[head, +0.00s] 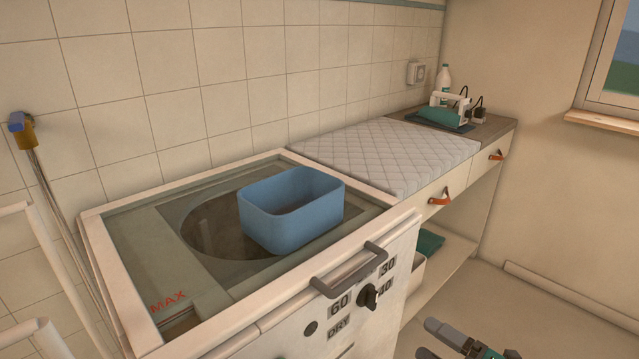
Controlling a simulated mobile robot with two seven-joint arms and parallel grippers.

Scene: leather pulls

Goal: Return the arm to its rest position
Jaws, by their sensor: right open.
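My right gripper (428,339) is low in the head view, right of centre at the bottom edge. Its two grey fingers point left and stand apart, with nothing between them. It is over the floor, in front of the white machine (262,326) and apart from it. Most of my right arm is cut off by the frame. My left gripper is out of view. Two leather pulls, a nearer one (438,198) and a farther one (496,155), hang on the drawer fronts under the counter. Both drawers look shut.
A blue tub (290,212) stands on the machine's glass lid. The machine has a grey handle (350,272) and black knob (369,296) facing the floor. Floor at right is clear.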

